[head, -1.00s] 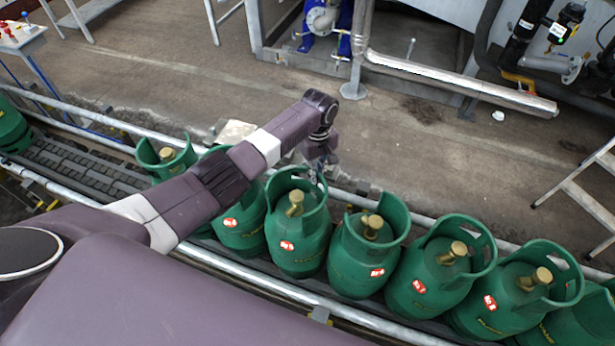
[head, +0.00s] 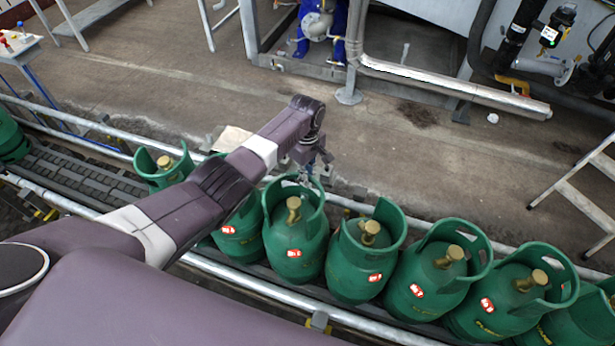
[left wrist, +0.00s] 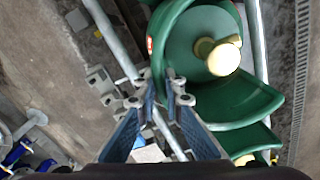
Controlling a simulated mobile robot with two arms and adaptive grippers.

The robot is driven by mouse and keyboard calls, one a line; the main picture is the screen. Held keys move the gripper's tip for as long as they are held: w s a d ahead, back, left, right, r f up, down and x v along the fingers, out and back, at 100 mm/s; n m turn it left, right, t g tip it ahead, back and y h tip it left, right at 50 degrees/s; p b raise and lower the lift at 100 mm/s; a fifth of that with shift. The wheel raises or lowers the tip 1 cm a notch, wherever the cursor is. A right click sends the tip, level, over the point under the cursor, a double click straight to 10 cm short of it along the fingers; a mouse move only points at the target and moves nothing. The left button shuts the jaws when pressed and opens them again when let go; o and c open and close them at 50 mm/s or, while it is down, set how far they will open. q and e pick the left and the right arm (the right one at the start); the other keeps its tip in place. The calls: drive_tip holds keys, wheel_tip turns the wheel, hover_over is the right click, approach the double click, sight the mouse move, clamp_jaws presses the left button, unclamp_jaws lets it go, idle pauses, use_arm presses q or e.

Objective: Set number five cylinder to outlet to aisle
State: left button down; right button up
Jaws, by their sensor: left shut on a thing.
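The number five cylinder (head: 290,237) is a green gas bottle with a brass valve and a red-and-white label. It stands in the row on the conveyor, slightly tilted. My left gripper (head: 309,178) is at the far side of its open collar and is shut on the collar rim. In the left wrist view the two fingers of my left gripper (left wrist: 160,80) close on the left edge of the green collar (left wrist: 178,45), with the valve to the right. My right gripper is not in view.
Similar green cylinders stand on both sides: one (head: 236,237) to the left, another (head: 357,265) and several more to the right. Metal rails (head: 262,287) line the conveyor. The concrete floor (head: 420,175) beyond is mostly clear. A step ladder (head: 580,205) stands at right.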

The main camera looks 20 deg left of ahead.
use_arm(q)
drive_tip(key=c, duration=2)
unclamp_jaws()
drive_tip(key=shift+w+a+r, duration=0.2)
drive_tip(key=shift+a, duration=0.05)
drive_tip(key=shift+c, duration=0.2)
drive_tip(key=shift+s+f, duration=0.1)
wheel_tip(320, 180, up, 12)
